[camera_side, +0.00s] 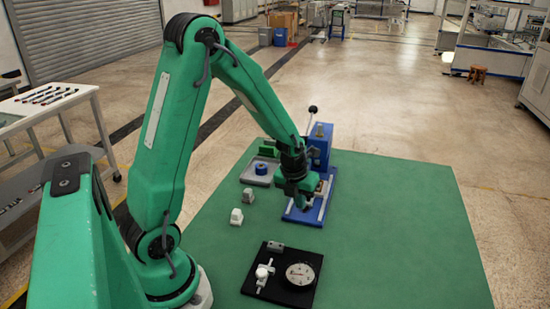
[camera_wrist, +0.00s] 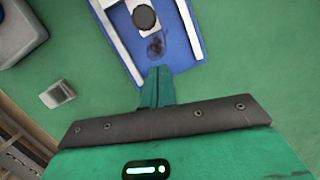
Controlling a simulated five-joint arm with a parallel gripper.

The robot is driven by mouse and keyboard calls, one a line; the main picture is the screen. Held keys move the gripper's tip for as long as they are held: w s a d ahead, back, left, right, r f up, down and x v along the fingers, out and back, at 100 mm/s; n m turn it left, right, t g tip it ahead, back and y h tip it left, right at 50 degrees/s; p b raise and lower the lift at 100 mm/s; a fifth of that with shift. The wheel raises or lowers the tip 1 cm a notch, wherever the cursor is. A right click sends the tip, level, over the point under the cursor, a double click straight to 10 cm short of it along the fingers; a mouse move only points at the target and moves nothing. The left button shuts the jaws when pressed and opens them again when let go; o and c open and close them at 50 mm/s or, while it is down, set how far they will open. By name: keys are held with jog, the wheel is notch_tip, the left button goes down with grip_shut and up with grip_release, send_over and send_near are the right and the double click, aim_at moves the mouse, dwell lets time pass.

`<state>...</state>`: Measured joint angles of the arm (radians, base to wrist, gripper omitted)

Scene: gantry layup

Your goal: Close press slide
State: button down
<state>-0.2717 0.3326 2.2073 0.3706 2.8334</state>
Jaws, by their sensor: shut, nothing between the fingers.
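The blue press (camera_side: 319,146) stands near the far edge of the green table, with a black-knobbed lever at its top. Its blue base (camera_side: 302,218) reaches toward the near side. My gripper (camera_side: 306,206) is over this base, in front of the press, and hides part of it. In the wrist view the shut, empty fingers (camera_wrist: 158,72) point at the near end of the base (camera_wrist: 181,52). Between two pale rails there is a light slide piece (camera_wrist: 127,24) with a dark round part on it. Whether the fingers touch the base cannot be told.
A grey tray (camera_side: 248,178) with a blue round part (camera_side: 261,168) lies left of the press. Two small pale blocks (camera_side: 248,195) (camera_side: 236,216) stand near it. A black plate (camera_side: 268,288) with a dial gauge (camera_side: 300,274) lies nearer. The table's right side is clear.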

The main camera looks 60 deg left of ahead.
jog(key=shift+w+a+r, duration=0.1)
jog(key=shift+w+a, duration=0.35)
jog(key=shift+w, duration=0.25)
jog(key=shift+w+a, duration=0.45)
jog(key=shift+w, duration=0.25)
jog(key=shift+w+a, duration=1.85)
jog(key=shift+w, duration=0.1)
jog(key=shift+r, duration=0.1)
